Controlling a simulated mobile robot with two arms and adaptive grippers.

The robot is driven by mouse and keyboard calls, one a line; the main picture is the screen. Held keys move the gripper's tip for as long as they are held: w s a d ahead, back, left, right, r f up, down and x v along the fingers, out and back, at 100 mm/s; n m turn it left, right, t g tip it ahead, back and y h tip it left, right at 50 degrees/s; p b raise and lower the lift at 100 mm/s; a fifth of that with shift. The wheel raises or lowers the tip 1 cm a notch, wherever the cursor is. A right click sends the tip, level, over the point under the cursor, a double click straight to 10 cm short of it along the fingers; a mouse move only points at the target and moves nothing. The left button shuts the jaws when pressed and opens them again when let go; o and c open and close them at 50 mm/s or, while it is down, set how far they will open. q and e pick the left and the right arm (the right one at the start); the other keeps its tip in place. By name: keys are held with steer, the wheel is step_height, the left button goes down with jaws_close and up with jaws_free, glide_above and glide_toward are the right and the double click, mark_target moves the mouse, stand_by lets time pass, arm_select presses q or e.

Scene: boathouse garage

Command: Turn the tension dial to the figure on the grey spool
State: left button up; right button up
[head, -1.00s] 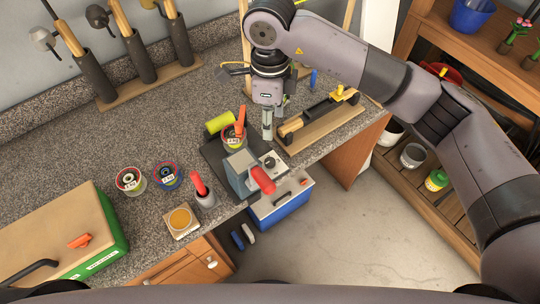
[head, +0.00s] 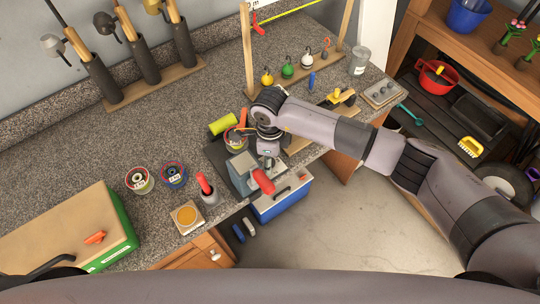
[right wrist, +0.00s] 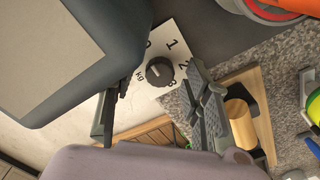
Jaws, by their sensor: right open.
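The tension dial, a dark round knob (right wrist: 159,71), sits on a white plate (right wrist: 172,28) with the figures 1 and 2 and "KG" readable; its pointer is unclear. My right gripper (right wrist: 160,104) is open, one finger on either side of the knob's near side, holding nothing. In the head view my right wrist (head: 267,128) hides the dial beside the grey winder block (head: 242,174). Two labelled spools, one red-rimmed (head: 139,181) and one blue (head: 173,175), stand to the left. I cannot tell which spool is grey, nor read their figures. My left gripper is out of view.
A red handle (head: 262,180) stands close to my right wrist. A lime cylinder (head: 222,124) and a partly hidden spool (head: 236,140) are beside it. A blue cooler box (head: 280,198) is below the bench edge. The granite top (head: 90,150) has free room at left.

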steer(key=shift+c, duration=0.5)
jaws_close()
